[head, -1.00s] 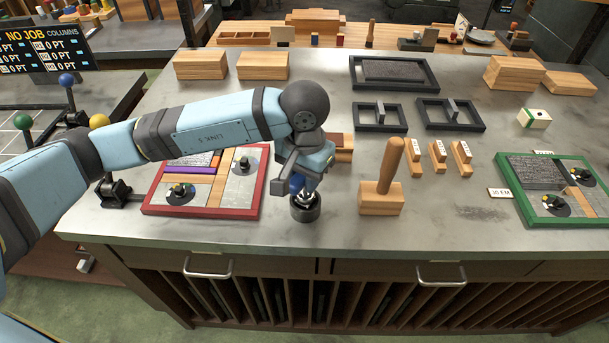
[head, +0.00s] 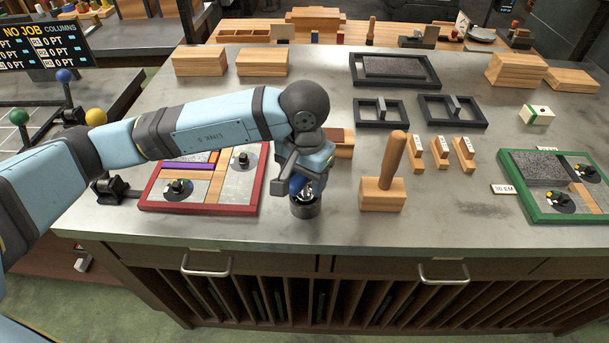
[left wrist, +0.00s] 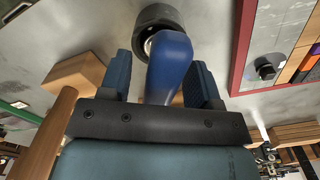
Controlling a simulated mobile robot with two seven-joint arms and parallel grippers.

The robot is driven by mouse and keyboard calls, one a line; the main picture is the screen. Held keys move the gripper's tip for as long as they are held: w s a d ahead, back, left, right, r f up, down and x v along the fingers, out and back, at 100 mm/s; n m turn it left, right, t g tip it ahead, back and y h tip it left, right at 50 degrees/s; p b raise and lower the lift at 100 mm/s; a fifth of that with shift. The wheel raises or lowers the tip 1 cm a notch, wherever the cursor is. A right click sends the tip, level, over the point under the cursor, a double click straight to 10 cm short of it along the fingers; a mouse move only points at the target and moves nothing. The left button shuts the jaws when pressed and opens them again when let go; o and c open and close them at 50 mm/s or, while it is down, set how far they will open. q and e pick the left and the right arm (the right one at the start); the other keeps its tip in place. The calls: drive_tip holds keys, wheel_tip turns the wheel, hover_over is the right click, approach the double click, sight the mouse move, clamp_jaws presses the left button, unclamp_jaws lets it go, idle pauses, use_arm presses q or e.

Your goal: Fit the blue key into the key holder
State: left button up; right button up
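The blue key (left wrist: 170,66) has a thick blue handle and a silver shaft. It stands at the dark round key holder (head: 305,207) near the front of the counter, which also shows in the left wrist view (left wrist: 158,16). The shaft meets the holder's opening; how deep it sits I cannot tell. My left gripper (head: 299,186) is above the holder, its fingers on either side of the handle. In the left wrist view the gripper (left wrist: 163,82) shows gaps between handle and fingers, so it looks open around the key. My right gripper is out of view.
A red-framed tray (head: 205,208) lies left of the holder, and a wooden mallet (head: 383,193) stands to its right. Several small labelled wooden blocks (head: 440,153) and a green-framed tray (head: 545,217) are farther right. The counter's front edge is close to the holder.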

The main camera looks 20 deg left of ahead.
use_arm(q)
drive_tip(key=shift+f, duration=0.25)
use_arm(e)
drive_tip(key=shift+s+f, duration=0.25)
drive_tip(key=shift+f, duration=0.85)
use_arm(q)
wheel_tip(320, 180, up, 14)
drive_tip(key=shift+r, duration=0.15)
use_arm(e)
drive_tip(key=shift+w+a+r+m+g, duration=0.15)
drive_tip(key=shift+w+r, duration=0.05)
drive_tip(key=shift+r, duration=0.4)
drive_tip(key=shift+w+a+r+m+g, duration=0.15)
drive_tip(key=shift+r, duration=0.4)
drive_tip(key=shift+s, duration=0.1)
